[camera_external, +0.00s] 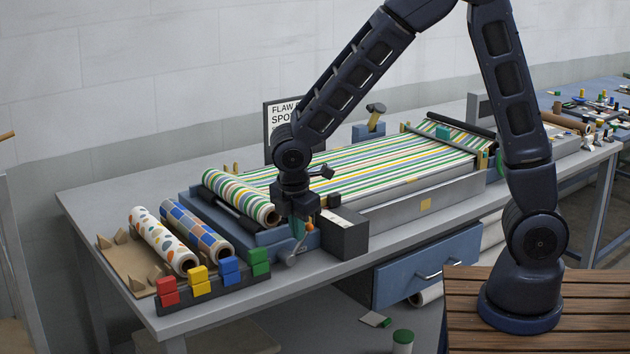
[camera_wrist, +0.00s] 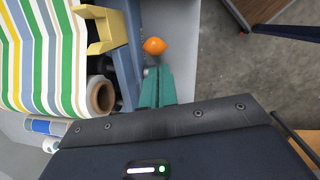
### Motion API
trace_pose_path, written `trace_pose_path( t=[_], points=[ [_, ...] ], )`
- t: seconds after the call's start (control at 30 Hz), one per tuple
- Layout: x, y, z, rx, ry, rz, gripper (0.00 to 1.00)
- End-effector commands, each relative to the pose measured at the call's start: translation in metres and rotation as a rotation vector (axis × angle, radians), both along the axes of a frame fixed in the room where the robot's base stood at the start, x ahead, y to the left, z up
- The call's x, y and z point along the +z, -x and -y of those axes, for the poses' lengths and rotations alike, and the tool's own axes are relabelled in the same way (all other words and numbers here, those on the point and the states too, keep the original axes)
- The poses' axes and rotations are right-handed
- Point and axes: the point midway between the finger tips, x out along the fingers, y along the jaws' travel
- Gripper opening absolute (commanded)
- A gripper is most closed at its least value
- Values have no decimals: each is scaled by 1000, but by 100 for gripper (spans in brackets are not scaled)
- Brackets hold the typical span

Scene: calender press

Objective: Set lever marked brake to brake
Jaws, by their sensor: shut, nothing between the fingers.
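A lever with an orange ball knob (camera_external: 310,227) stands at the front edge of the press, beside a dark box (camera_external: 345,238). No brake marking is legible on it. In the wrist view the orange knob (camera_wrist: 154,46) lies just beyond my teal fingertips. My gripper (camera_external: 298,232) points down at the press's front left end, close beside the knob. In the wrist view my gripper (camera_wrist: 158,70) is shut and empty. I cannot tell whether the fingers touch the knob. My fingers hide part of the lever in the wrist view.
A striped roll (camera_external: 240,197) lies just left of my gripper. The striped web (camera_external: 385,165) runs behind. A blue drawer (camera_external: 428,266) is below the bench top.

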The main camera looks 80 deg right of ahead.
Motion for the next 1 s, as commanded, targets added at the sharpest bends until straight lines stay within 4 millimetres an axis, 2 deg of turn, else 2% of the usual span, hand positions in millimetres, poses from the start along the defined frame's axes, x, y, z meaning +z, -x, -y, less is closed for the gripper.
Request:
trace_pose_path(
  t=[0.03,0.17,0.37,0.5,0.8,1.0],
  points=[
    [-6,4,2,-5,2,-14,0],
    [-5,2,-1,-4,1,-12,0],
    [7,-6,-13,-1,0,-7,0],
    [25,-17,-30,-1,2,-4,0],
    [86,-14,-38,-1,1,0,0],
    [112,-12,-43,0,0,-2,0]
  ],
)
